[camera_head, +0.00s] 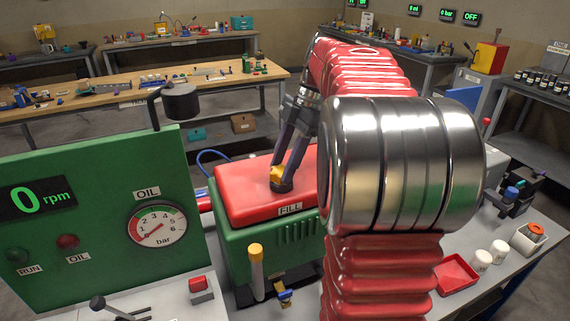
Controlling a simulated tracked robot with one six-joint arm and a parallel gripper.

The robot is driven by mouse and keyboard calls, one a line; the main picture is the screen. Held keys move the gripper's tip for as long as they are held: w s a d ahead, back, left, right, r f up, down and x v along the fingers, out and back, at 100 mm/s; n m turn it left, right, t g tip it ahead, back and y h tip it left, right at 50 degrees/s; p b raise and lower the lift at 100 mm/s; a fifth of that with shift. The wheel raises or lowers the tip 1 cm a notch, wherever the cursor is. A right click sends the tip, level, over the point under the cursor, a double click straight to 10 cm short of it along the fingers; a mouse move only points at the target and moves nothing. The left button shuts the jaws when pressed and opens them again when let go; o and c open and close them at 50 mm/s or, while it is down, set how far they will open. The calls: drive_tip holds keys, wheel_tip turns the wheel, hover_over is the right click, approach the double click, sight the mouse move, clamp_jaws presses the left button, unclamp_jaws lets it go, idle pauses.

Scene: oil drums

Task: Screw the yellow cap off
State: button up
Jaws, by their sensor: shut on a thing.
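The yellow cap (277,173) sits on a dark filler neck (281,187) on top of a green machine with a red cover (240,188). A label on the cover's front edge reads FILL. My gripper (283,164) reaches down from above, its fingers shut on the yellow cap. The fingers hide part of the cap. I cannot tell whether the cap has turned or lifted on the neck.
A green panel (95,215) with an oil gauge (156,225) stands at the left. A yellow-topped tube (256,270) rises in front of the machine. A red tray (456,274) and white pots (481,260) lie on the bench at right. Workbenches stand behind.

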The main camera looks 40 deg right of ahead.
idle(0.3)
drive_tip(key=n+g, duration=0.1)
drive_tip(key=n, duration=0.2)
drive_tip(key=n+g, duration=0.1)
drive_tip(key=n, duration=0.2)
drive_tip(key=shift+w+g, duration=0.2)
drive_tip(key=shift+g, duration=0.1)
drive_tip(key=o, duration=1.1)
drive_tip(key=m+t, duration=0.1)
drive_tip(key=m, duration=0.3)
drive_tip(key=m+t, duration=0.1)
drive_tip(key=m, duration=0.1)
drive_tip(key=shift+s+t, duration=0.25)
drive_tip(key=shift+t, duration=0.05)
